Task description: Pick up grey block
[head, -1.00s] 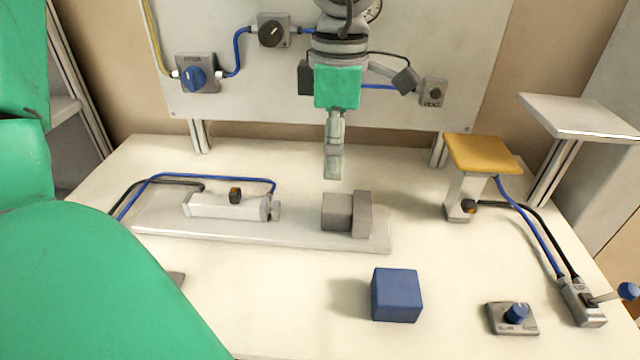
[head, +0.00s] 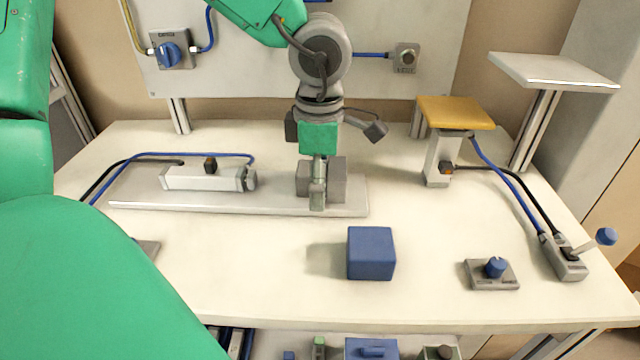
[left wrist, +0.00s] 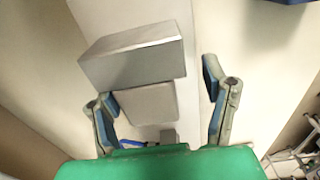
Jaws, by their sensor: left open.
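The grey block (head: 337,182) stands on the light metal plate (head: 270,206) in the head view. It has a small body and a wider upright slab. My left gripper (head: 318,203) is lowered in front of the block and hides part of it. In the left wrist view, the block (left wrist: 132,60) lies ahead of the open left gripper (left wrist: 158,84). Its smaller part lies between the two blue-padded fingers, nearer the left one in the picture. Contact cannot be told. My right gripper is not in view.
A blue cube (head: 371,254) sits on the white table (head: 220,275) in front of the plate. A cylinder unit (head: 205,178) with cables lies at the plate's left. A yellow-topped stand (head: 455,113), a knob box (head: 492,272) and a lever box (head: 568,258) are at the right.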

